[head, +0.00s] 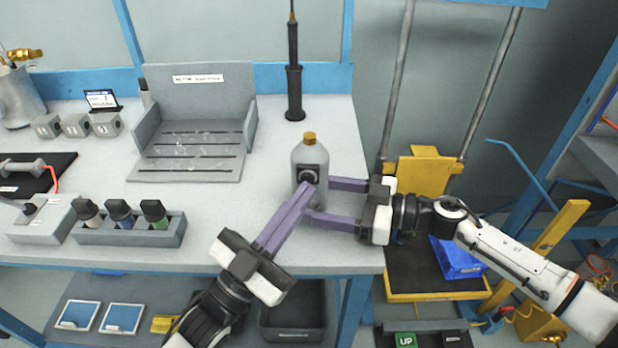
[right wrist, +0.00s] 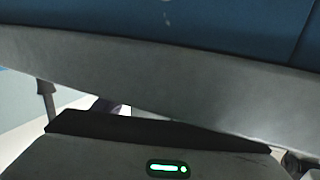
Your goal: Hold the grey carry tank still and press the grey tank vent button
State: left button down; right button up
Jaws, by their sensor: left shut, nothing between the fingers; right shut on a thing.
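The grey carry tank (head: 311,157) stands upright on the bench, with a brass-coloured cap on top. A dark square fitting with a round vent button (head: 307,175) is on its front. My right gripper (head: 318,200) reaches in from the right and is shut on the tank, low on its body. My left gripper (head: 304,193) is shut and empty. Its fingertips are at the tank's front, at or just below the button; I cannot tell whether they touch it. The fingers hide part of the tank's lower front.
A grey slotted rack (head: 187,165) stands behind left, and a black post (head: 294,90) behind the tank. A holder with several capped bottles (head: 128,236) is at front left. The bench's right edge is close to the tank. A yellow cart (head: 417,172) stands beyond it.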

pick_arm(q)
jog(key=shift+w, duration=0.15)
jog(key=shift+w, duration=0.3)
dwell(0.4)
jog(key=shift+s, duration=0.4)
pick_arm(e)
jog(key=o, duration=0.9)
jog(key=shift+c, duration=0.2)
pick_arm(q)
jog(key=s, duration=0.6)
jog(key=shift+a, duration=0.25)
